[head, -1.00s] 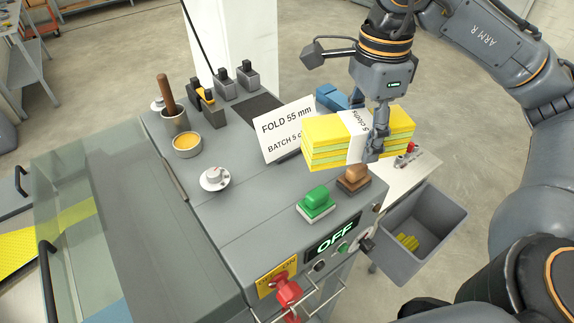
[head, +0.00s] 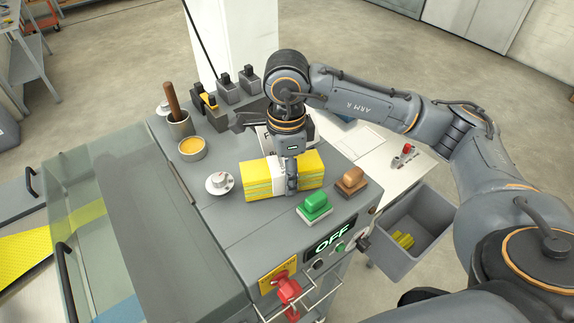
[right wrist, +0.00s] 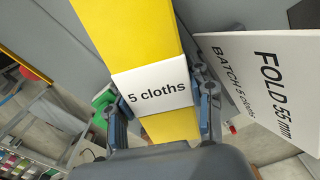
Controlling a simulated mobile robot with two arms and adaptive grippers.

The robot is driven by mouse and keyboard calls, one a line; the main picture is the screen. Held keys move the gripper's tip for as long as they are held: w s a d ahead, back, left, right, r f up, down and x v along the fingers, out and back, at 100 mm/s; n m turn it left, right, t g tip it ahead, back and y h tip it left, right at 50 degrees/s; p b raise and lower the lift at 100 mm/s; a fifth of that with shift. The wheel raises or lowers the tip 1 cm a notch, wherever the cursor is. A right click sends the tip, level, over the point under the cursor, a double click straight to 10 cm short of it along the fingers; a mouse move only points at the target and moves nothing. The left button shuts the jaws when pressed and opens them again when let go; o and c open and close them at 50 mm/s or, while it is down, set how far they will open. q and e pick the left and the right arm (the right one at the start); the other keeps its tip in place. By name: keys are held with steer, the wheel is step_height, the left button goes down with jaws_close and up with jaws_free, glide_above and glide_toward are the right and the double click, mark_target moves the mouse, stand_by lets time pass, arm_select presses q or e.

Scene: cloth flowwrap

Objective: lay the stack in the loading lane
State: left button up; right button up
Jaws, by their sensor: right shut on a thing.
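The stack of yellow and green cloths (head: 258,178) has a white paper band reading "5 cloths" (right wrist: 157,97). My right gripper (head: 291,184) is shut across the banded middle, with its fingers on both long sides in the right wrist view (right wrist: 162,118). No part is clearly marked as the loading lane; a clear guard (head: 85,200) covers part of the machine's left side. My left gripper is out of view.
The "FOLD 55 mm" card (right wrist: 275,85) is close to my right gripper. A grey bin (head: 411,228) hangs at the right. The sign reads OFF.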

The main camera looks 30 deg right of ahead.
steer(key=shift+s+d+f, duration=0.1)
steer(key=shift+s+f, duration=0.05)
steer(key=shift+f, duration=0.1)
steer(key=shift+f+b, duration=0.2)
steer(key=shift+b, duration=0.1)
steer(key=o, duration=0.9)
steer(key=shift+c, duration=0.2)
steer(key=shift+r, duration=0.15)
